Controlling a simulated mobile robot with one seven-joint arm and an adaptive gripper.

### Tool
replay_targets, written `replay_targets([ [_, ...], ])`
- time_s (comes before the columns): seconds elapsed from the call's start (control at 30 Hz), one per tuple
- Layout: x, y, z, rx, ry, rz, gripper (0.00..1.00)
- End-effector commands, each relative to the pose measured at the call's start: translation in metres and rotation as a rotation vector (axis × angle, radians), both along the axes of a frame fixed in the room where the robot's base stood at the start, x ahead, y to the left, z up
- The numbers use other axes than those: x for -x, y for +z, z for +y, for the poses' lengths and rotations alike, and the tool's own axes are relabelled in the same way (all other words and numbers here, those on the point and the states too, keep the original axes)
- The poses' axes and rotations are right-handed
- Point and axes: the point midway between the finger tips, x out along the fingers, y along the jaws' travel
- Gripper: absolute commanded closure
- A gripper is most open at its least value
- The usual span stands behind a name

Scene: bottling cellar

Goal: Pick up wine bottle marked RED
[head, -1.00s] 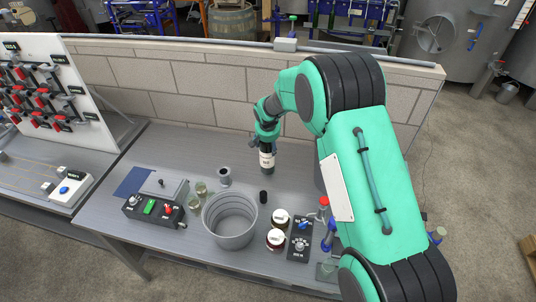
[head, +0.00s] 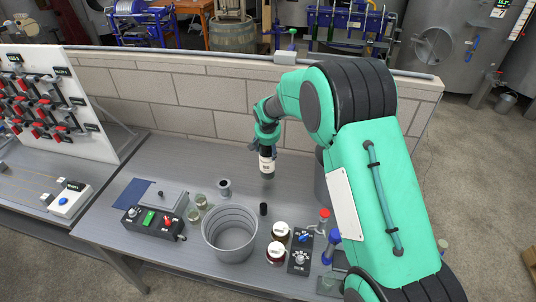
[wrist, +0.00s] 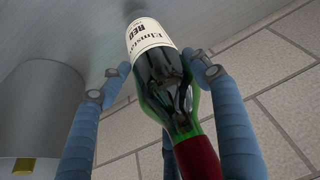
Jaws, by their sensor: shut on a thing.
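The wine bottle (wrist: 172,88) has a white label reading RED, green glass and a dark red neck wrap. In the wrist view it lies between the blue fingers of my gripper (wrist: 152,80), which are shut around its body. In the head view the bottle (head: 267,162) hangs upright below my gripper (head: 264,144), near the back wall of the bench. Its base looks clear of the bench top, though the gap is hard to judge. The far side of the bottle is hidden.
On the bench (head: 180,150) stand a grey bucket (head: 231,256), two jars with white lids (head: 280,230), a small black cylinder (head: 263,209), glasses (head: 200,201) and control boxes (head: 153,222). A block wall (head: 190,100) runs behind. Bench left of the bottle is clear.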

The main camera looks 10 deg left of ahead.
Motion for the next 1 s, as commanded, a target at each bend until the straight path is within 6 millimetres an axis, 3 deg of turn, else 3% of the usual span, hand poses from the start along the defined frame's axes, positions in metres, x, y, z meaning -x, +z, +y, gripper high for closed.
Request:
replay_targets([
  [0.1,-0.002,0.022,0.001,-0.004,-0.001,-0.007,0.95],
  [0.4,-0.002,0.05,0.001,-0.002,-0.001,-0.005,0.95],
  [1.0,-0.002,0.056,0.001,-0.002,-0.001,-0.005,0.95],
])
